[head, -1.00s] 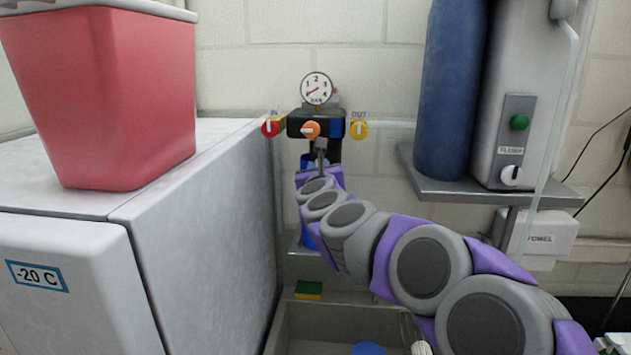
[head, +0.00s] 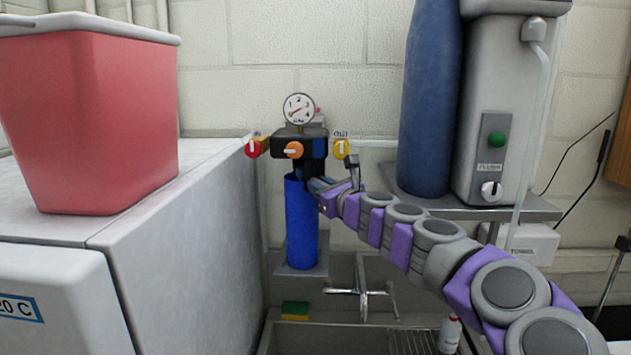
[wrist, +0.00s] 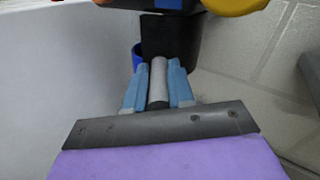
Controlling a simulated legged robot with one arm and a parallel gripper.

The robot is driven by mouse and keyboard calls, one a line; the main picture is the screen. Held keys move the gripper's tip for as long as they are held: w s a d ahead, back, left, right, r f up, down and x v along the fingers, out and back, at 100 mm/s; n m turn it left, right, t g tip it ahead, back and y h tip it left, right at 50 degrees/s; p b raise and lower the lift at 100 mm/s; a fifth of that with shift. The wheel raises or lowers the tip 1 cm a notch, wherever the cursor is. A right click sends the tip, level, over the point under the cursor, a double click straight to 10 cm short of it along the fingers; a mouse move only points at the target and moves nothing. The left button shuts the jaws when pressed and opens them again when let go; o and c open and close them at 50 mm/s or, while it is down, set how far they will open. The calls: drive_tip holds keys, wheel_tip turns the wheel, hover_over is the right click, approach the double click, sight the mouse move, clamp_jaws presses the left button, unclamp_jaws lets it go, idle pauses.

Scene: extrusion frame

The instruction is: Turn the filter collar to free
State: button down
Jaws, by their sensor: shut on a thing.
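The filter hangs on the wall at the centre of the head view: a black head, a dark collar (head: 303,168) beneath it, and a blue bowl (head: 302,230) below. My gripper (head: 317,186) is at the right side of the collar, level with the top of the bowl. In the wrist view my gripper's pale blue fingers (wrist: 158,86) are shut on a grey round handle (wrist: 158,76). The handle runs to the dark collar (wrist: 170,38). The handle is largely hidden in the head view. A strip of the blue bowl shows left of the collar in the wrist view.
A red valve (head: 256,147), an orange knob (head: 293,150) and a yellow valve (head: 341,149) sit just above, under a gauge (head: 299,109). A white freezer (head: 190,240) stands close left. A faucet (head: 361,291) and sink lie below. A shelf (head: 480,207) holds a blue cylinder at right.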

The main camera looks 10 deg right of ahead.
drive_tip(key=shift+w+d+n+g+y+p, duration=0.2)
drive_tip(key=shift+d+n+g+y+p, duration=0.1)
drive_tip(key=shift+d+n+y+p, duration=0.3)
drive_tip(key=shift+y, duration=0.3)
drive_tip(key=shift+a, duration=0.1)
drive_tip(key=c, duration=1)
unclamp_jaws()
drive_tip(key=shift+o, duration=0.2)
drive_tip(key=shift+s, duration=0.1)
drive_tip(key=v, duration=1.7)
